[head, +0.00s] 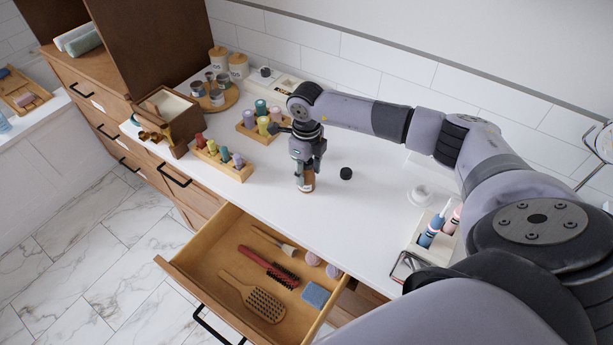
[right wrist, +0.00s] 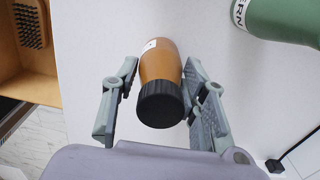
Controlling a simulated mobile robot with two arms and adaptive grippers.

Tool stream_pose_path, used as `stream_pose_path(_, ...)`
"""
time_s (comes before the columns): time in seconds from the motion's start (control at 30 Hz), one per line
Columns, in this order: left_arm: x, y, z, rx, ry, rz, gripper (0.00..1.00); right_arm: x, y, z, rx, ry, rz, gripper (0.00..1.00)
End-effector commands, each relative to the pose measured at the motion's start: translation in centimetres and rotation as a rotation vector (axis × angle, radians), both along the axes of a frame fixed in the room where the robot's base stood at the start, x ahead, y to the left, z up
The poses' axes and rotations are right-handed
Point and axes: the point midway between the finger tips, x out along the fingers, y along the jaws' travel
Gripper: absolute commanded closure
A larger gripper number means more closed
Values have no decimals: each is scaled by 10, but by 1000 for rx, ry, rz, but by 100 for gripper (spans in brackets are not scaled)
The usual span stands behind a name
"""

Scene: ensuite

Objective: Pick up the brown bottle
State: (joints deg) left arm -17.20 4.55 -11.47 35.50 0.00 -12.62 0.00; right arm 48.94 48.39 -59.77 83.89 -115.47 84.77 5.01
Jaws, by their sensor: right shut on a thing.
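The brown bottle (head: 307,186) stands on the white counter, its upper part hidden by my right gripper (head: 305,165) in the head view. In the right wrist view the brown bottle (right wrist: 160,62) has a black cap (right wrist: 160,103) and a small white label. The fingers of my right gripper (right wrist: 161,95) lie on both sides of the bottle near its cap, shut on it. I cannot tell any clear gap between bottle and counter. My left gripper is not in view.
A green bottle (right wrist: 285,18) is close by in the right wrist view. A small black round item (head: 346,173) sits right of the gripper. Wooden holders (head: 222,160) with colored bottles stand left. An open drawer (head: 205,259) holds brushes. Counter to the right is partly clear.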

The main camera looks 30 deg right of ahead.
Motion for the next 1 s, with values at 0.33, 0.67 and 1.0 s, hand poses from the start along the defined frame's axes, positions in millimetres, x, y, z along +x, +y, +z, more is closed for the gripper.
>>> stream_pose_path(0.33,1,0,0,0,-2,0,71,0,0,0,-1,0,-1,97)
stream_pose_path(0.67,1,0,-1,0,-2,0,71,1,0,4,0,-2,-1,97)
stream_pose_path(1.0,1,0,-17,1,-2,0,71,2,0,53,1,-9,0,97)
